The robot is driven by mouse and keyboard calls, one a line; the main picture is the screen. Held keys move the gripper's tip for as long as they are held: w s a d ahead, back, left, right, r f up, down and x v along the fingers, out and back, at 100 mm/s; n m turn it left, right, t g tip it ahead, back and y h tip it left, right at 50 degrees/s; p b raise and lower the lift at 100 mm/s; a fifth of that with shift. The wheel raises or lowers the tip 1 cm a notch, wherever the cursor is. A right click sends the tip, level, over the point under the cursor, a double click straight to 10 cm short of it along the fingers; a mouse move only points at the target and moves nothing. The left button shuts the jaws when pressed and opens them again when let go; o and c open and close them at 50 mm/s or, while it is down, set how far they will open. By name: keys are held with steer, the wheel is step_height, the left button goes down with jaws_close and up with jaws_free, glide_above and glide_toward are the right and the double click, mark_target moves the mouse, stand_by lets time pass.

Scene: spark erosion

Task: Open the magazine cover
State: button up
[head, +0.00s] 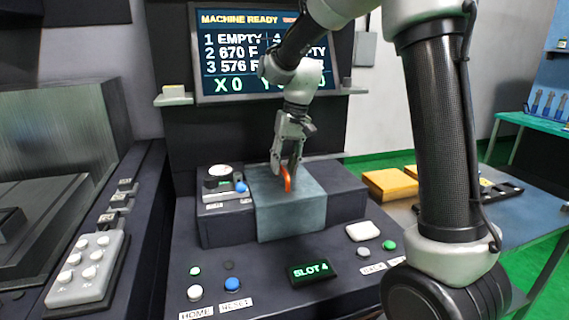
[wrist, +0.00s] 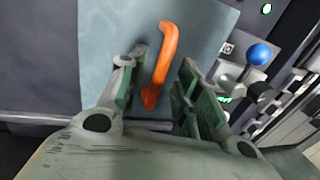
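The magazine cover (head: 292,216) is a grey-blue panel folded over the top and front of a dark block on the console; it looks closed. Its orange handle (head: 287,178) stands on the top. My gripper (head: 285,166) points down at the handle. In the wrist view, the fingers of my gripper (wrist: 162,88) are open. The orange handle (wrist: 165,58) shows between and beyond them, over the cover (wrist: 104,45). I cannot tell whether a finger touches the handle. In the head view, the fingers hide part of the handle.
Left of the cover are a black-and-white dial (head: 218,178) and a blue knob (head: 241,187), which also shows in the wrist view (wrist: 259,54). A SLOT 4 display (head: 312,271) and several buttons lie in front. A screen (head: 235,55) stands behind, reading MACHINE READY.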

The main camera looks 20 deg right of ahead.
jaws_close()
steer(key=d, duration=1.8)
steer(key=shift+d, duration=0.1)
jaws_free()
steer(key=shift+r, duration=0.1)
